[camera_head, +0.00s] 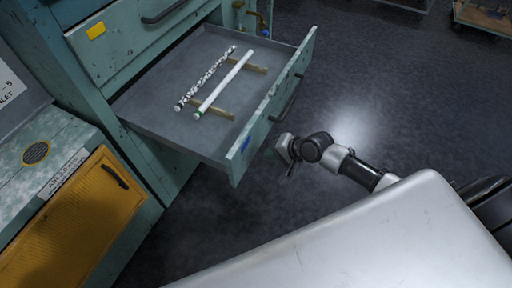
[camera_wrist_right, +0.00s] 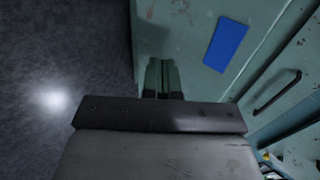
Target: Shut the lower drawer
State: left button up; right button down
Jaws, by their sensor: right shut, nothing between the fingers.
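The lower drawer (camera_head: 170,120) is pulled out from the green cabinet. Its worn green front (camera_head: 262,115) has a dark bar handle (camera_head: 286,103) and a blue label (camera_head: 245,144). In the right wrist view the front (camera_wrist_right: 185,25) fills the area ahead, with the blue label (camera_wrist_right: 226,44) and handle (camera_wrist_right: 277,92) to the right. My right gripper (camera_head: 270,153) is shut and empty, close to the outer face of the front near its blue-label end. Its fingers (camera_wrist_right: 162,75) point at that face; I cannot tell if they touch. My left gripper is not in view.
A speckled tube (camera_head: 208,76) and a white tube (camera_head: 224,83) lie on brass-coloured supports inside the drawer. The drawer above (camera_head: 120,40), with a yellow label, is closed. An orange panel (camera_head: 75,220) stands at lower left. Dark floor right of the drawer is clear.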

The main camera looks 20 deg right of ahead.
aim_at(249, 150)
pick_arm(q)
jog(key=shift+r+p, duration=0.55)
pick_arm(e)
jog(key=w+a, duration=0.1)
jog(key=w, duration=0.1)
jog(key=w+a+f, duration=0.1)
jog(key=w+a, duration=0.1)
jog(key=shift+w+a+f, duration=0.1)
jog(key=shift+a+f, duration=0.1)
jog(key=shift+a, duration=0.1)
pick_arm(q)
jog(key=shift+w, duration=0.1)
